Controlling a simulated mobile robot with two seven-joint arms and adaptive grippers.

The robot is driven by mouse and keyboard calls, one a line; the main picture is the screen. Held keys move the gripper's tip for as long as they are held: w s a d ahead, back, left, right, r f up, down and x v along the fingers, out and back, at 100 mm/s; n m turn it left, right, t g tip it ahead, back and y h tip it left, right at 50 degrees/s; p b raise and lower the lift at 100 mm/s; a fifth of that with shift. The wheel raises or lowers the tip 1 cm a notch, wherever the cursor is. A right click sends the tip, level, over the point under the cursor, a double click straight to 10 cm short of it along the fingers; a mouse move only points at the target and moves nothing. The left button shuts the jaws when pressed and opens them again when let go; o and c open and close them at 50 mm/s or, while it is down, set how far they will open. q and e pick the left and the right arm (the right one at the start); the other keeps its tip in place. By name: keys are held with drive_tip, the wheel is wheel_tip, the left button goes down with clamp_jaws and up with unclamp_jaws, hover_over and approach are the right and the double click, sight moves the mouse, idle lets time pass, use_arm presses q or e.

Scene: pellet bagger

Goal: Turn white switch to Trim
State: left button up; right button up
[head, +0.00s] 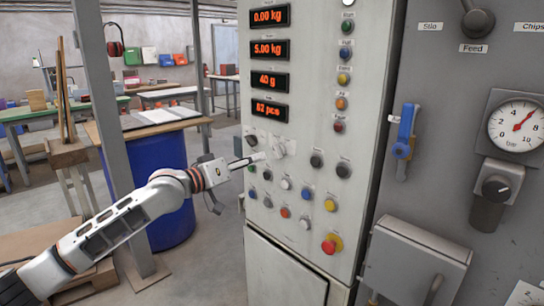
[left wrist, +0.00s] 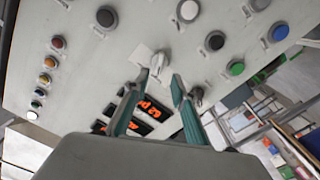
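The white switch (head: 279,150) is a white knob on a pale plate on the grey control panel (head: 300,215), below the red displays. In the left wrist view the white switch (left wrist: 157,62) sits just beyond the fingertips, roughly in line with the gap between them. My left gripper (head: 255,159) reaches the panel from the left, close to the switch's left side. In the left wrist view the two green-grey fingers of my left gripper (left wrist: 159,82) are apart with nothing between them. I cannot tell whether a finger touches the switch. The Trim marking is not readable. My right gripper is out of view.
Several coloured buttons and dark knobs surround the switch, including a red mushroom button (head: 329,246) lower down. Red displays (head: 270,80) are above. A blue-handled valve (head: 403,135) and a gauge (head: 516,125) are at right. A blue barrel (head: 160,180) stands behind my left arm.

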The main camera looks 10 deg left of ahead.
sight(274, 150)
use_arm(q)
drive_tip(key=b+x, duration=0.1)
drive_tip(key=x, duration=0.5)
drive_tip(key=shift+w, duration=0.2)
drive_tip(key=shift+w+d+r+b, duration=0.15)
drive_tip(key=shift+w+d+b, duration=0.3)
drive_tip(key=shift+w, duration=0.15)
drive_tip(key=shift+r, duration=0.1)
clamp_jaws()
